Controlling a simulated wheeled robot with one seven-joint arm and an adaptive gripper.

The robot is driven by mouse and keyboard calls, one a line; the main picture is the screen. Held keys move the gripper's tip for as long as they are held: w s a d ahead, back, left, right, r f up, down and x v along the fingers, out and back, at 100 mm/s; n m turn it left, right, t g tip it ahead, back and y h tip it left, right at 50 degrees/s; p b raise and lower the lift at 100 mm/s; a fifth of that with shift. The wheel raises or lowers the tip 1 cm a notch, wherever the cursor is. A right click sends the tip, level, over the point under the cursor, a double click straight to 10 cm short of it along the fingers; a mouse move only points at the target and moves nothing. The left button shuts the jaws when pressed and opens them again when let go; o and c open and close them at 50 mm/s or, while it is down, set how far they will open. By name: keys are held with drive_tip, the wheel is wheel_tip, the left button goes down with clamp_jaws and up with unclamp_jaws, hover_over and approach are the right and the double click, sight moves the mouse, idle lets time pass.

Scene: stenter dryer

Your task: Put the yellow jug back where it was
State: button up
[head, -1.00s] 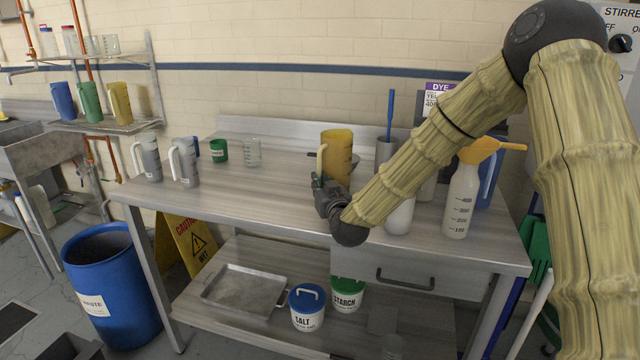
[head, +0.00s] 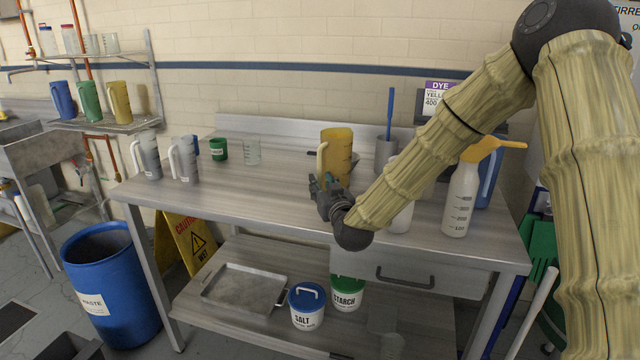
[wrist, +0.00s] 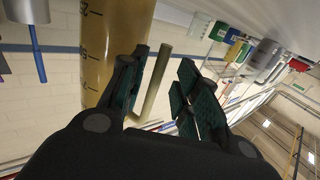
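A yellow jug (head: 339,150) stands upright on the steel workbench (head: 255,196), its handle on the left side. My gripper (head: 322,184) is at the jug's handle, low on its near left side. In the wrist view the yellow jug (wrist: 112,45) is large, with dark scale marks. Its handle (wrist: 160,80) runs between the two fingers of my gripper (wrist: 160,92), which are apart, with gaps beside the handle. Another yellow jug (head: 120,102) stands on the wall shelf (head: 105,125) at left, right of a green jug (head: 90,101) and a blue jug (head: 63,100).
Two grey jugs (head: 184,158), a green cup (head: 219,149) and a clear beaker (head: 252,152) stand on the bench at left. A spray bottle (head: 460,200) and a steel container (head: 386,152) stand at right. The front middle of the bench is clear.

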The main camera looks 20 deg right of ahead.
drive_tip(key=s+b, duration=0.1)
drive_tip(key=s, duration=0.8)
drive_tip(key=shift+s, duration=0.35)
